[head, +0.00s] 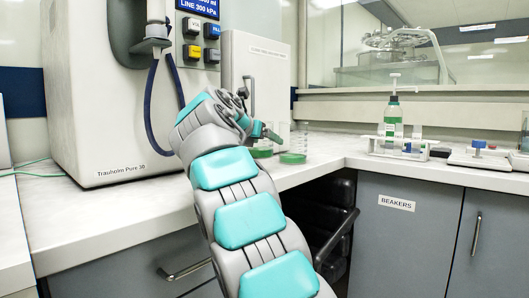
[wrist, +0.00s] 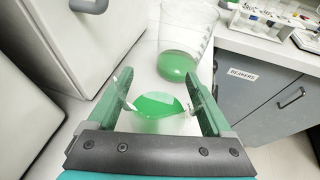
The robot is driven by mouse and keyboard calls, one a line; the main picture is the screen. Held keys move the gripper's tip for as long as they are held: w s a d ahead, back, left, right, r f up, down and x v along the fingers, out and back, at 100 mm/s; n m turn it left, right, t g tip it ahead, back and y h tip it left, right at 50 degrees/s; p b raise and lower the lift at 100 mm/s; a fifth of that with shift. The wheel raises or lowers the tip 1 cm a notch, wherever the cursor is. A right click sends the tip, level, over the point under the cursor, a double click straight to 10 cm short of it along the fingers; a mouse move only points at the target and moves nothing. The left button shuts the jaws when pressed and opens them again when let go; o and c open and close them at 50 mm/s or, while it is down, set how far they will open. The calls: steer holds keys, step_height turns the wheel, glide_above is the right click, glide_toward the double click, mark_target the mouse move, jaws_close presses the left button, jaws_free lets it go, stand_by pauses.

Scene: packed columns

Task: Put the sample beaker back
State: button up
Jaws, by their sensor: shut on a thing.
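My gripper (head: 262,130) is over the worktop near its inner corner, in front of the tall white cabinet. In the wrist view its two green fingers (wrist: 157,100) are closed on either side of a clear beaker with green liquid (wrist: 158,106). Most of its glass is hard to make out. In the head view green liquid (head: 262,152) shows just below the gripper, partly hidden by my arm. A second clear beaker with green liquid (head: 293,157) stands upright to the right; in the wrist view (wrist: 178,65) it is beyond the held one, apart from it. I cannot tell whether the held beaker touches the worktop.
A grey cupboard front labelled BEAKERS (head: 380,235) is shut at the right. A black item (head: 338,235) stands in the dark recess beside it. The large white water unit (head: 110,110) stands left.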

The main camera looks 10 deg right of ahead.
mark_target(264, 150)
steer(key=shift+f+b, duration=1.2)
steer(key=shift+f, duration=0.6)
steer(key=shift+r, duration=0.1)
steer(key=o, duration=1.4)
steer(key=shift+s+a+r, duration=0.15)
steer(key=p+v, duration=0.2)
steer(key=v, duration=0.9)
steer(key=shift+s+a, duration=0.2)
